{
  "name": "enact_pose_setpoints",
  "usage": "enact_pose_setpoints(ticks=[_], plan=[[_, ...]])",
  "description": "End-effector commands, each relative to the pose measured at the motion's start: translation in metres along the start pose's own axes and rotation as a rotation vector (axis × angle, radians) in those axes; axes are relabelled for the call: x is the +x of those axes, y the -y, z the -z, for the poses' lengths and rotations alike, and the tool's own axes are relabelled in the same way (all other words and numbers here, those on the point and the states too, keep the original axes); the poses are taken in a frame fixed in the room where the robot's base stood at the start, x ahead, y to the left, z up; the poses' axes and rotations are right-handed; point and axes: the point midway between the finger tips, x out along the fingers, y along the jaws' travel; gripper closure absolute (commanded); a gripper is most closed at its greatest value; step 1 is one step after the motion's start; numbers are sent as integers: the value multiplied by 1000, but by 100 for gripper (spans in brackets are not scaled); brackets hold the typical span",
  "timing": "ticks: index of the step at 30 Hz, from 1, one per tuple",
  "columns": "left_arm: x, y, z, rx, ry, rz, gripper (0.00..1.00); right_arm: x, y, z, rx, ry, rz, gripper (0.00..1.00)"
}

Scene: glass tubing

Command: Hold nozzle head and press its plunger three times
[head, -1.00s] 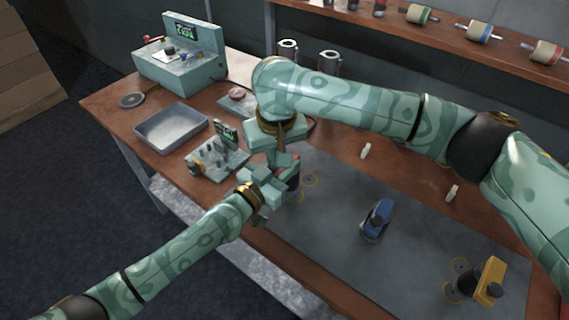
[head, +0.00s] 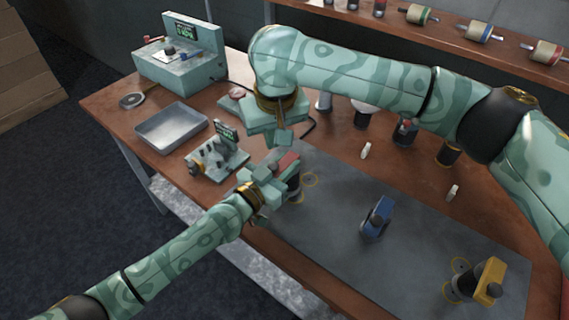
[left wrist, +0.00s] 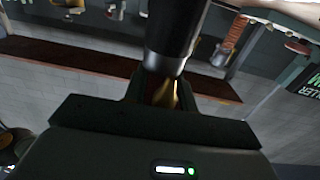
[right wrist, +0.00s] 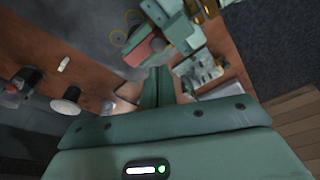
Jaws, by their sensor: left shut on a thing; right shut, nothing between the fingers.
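A nozzle head with a red top (head: 287,162) and black body (head: 294,186) stands at the left end of the grey mat. My left gripper (head: 276,187) is shut on it. In the left wrist view a dark cylindrical body (left wrist: 172,38) rises from between the fingers. My right gripper (head: 284,139) is shut and empty, above and behind the red top, apart from it. In the right wrist view the red top (right wrist: 146,47) lies beyond the shut fingertips (right wrist: 158,72). The plunger cannot be made out clearly.
A small console (head: 217,160) and a metal tray (head: 171,128) are to the left. Two small white pieces lie behind the mat.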

Motion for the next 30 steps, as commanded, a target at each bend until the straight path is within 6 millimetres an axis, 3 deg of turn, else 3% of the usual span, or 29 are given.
enact_pose_setpoints(ticks=[5,17,20,30], plan=[[-1,-1,-3,0,5,-2,100,-14,0,3,1,-1,0,100],[-1,-1,-3,0,5,-2,100,-20,0,4,1,-1,0,100],[-1,-1,-3,0,5,-2,100,-34,-1,4,0,-3,-2,100],[-1,-1,-3,0,5,-2,100,-111,0,4,0,-4,-2,100]])
